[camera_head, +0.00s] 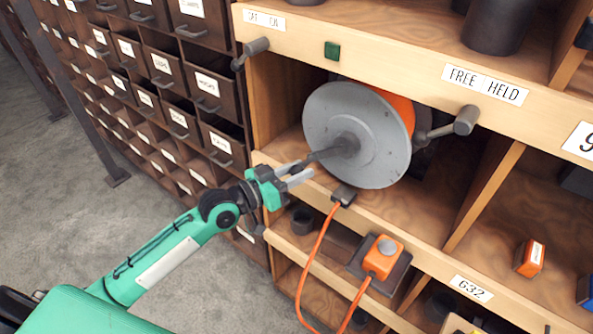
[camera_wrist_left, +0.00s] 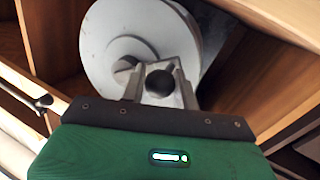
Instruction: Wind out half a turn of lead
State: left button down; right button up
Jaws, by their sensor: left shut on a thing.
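A cable reel (camera_head: 320,110) with a grey round flange stands in a wooden shelf bay, with orange lead (camera_head: 398,103) wound behind the flange. A dark crank (camera_head: 325,154) reaches from its hub down-left towards my left gripper (camera_head: 297,174). My left gripper is shut on the crank's handle; its black round knob (camera_wrist_left: 160,84) shows between the fingers in the wrist view, in front of the grey flange (camera_wrist_left: 110,45). The loose orange lead (camera_head: 316,255) hangs from a black guide (camera_head: 344,194) at the shelf edge and loops up to an orange plug (camera_head: 384,258). My right gripper is not in view.
Another lever (camera_head: 252,50) and a green square (camera_head: 331,50) are on the upper rail. Dark labelled drawers (camera_head: 165,70) stand at left. An orange box (camera_head: 530,258) sits at right.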

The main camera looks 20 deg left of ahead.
pick_arm(q)
jog(key=s+d+f+n+t+y, duration=0.1)
jog(key=s+d+n+t, duration=0.1)
jog(key=d+n, duration=0.3)
jog(key=s+d+f+n+t, duration=0.1)
jog(key=d+n+t, duration=0.2)
jog(key=n, duration=0.9)
jog(key=shift+s+d+f+y, duration=0.2)
jog(key=shift+s+d+y, duration=0.2)
jog(key=shift+d, duration=0.9)
jog(key=shift+n, duration=0.3)
jog(key=c, duration=1.1)
grip_release()
jog(key=shift+s+f+b, duration=0.1)
jog(key=shift+b, duration=0.2)
